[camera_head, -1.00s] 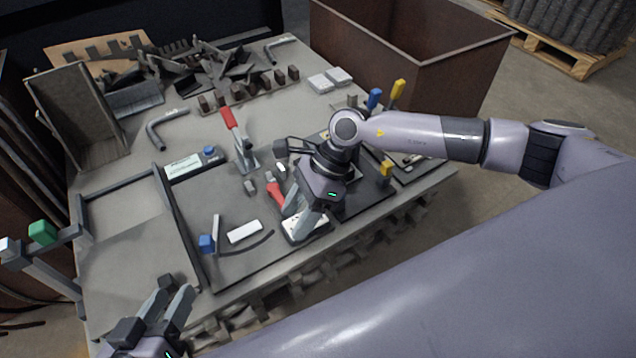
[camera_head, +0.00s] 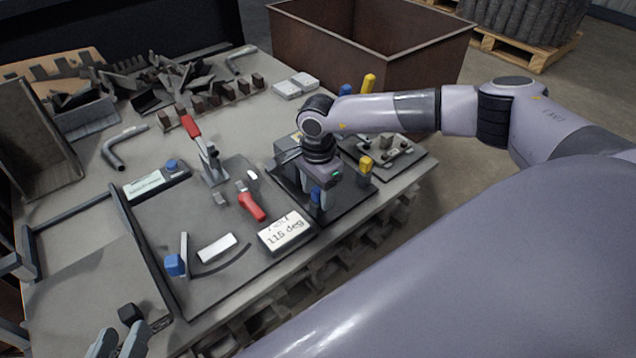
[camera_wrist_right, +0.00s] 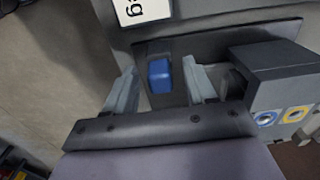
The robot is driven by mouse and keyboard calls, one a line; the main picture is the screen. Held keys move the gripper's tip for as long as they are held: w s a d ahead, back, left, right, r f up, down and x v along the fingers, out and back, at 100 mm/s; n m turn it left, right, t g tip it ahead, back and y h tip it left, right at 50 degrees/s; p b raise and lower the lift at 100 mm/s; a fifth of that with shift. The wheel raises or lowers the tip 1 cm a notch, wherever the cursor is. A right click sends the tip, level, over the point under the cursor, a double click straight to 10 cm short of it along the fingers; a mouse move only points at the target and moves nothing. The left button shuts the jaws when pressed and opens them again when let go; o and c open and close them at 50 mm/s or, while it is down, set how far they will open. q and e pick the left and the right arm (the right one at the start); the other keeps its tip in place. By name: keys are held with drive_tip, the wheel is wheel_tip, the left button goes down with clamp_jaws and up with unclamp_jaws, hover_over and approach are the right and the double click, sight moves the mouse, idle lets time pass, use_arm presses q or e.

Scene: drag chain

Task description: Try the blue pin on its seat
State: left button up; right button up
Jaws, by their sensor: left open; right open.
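A blue pin (camera_head: 316,196) stands on the dark plate (camera_head: 345,205) near the table's front edge. In the right wrist view, its blue top (camera_wrist_right: 159,76) is between my right gripper's (camera_wrist_right: 160,84) two fingers, with gaps on both sides. In the head view, my right gripper (camera_head: 318,190) points down over it, open. A grey block with a blue ring (camera_wrist_right: 265,118) and a yellow ring (camera_wrist_right: 296,113) stands beside the right finger; I cannot tell whether the blue ring is the seat. My left gripper (camera_head: 120,342) is open and empty at the lower left, partly cut off.
A "115 deg" sign (camera_head: 285,232) and a red-handled clamp (camera_head: 250,203) lie left of the plate. A yellow-topped post (camera_head: 365,165) stands right of my gripper. A second blue-topped post (camera_head: 345,90) is behind my arm. A rusty bin (camera_head: 375,45) stands behind.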

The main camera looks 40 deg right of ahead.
sight(317, 189)
drive_tip(key=shift+f, duration=0.25)
clamp_jaws()
drive_tip(key=shift+r, duration=0.15)
drive_tip(key=shift+r+p, duration=2.5)
drive_tip(key=shift+r, duration=0.45)
drive_tip(key=shift+w, duration=0.1)
